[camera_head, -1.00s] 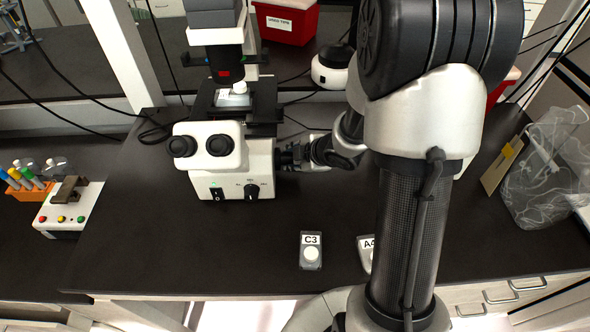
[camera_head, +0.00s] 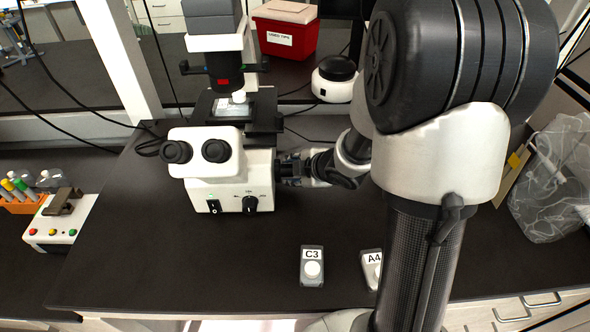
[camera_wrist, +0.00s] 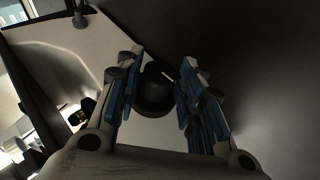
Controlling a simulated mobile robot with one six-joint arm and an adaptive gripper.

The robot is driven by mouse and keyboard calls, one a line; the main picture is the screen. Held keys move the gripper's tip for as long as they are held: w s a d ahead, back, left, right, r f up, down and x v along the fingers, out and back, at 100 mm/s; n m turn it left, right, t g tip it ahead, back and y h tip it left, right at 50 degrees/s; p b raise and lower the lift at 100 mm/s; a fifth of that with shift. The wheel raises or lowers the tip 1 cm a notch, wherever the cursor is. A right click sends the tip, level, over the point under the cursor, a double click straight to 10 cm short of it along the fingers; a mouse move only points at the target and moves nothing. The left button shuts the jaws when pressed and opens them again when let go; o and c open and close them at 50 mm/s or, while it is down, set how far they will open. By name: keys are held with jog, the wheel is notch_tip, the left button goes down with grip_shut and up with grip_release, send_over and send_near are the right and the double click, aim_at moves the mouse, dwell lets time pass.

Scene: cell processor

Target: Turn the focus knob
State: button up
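The white microscope (camera_head: 240,188) stands on the black bench in the head view. Its focus side faces my gripper (camera_head: 287,170), which is at the right side of the body. In the wrist view, the round black focus knob (camera_wrist: 153,92) sits between the blue-padded fingers of my gripper (camera_wrist: 160,72). The fingers are spread apart, one on each side of the knob. I cannot tell whether either pad touches it. In the head view the knob is hidden by the gripper.
A red bin (camera_head: 285,30) stands behind. The bench front is mostly clear.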

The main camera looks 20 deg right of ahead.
jog(key=shift+o, duration=1.2)
jog(key=shift+d, duration=0.1)
jog(key=shift+s+r, duration=0.2)
jog(key=shift+r, duration=0.1)
jog(key=v, duration=1.1)
jog(key=shift+r, duration=0.1)
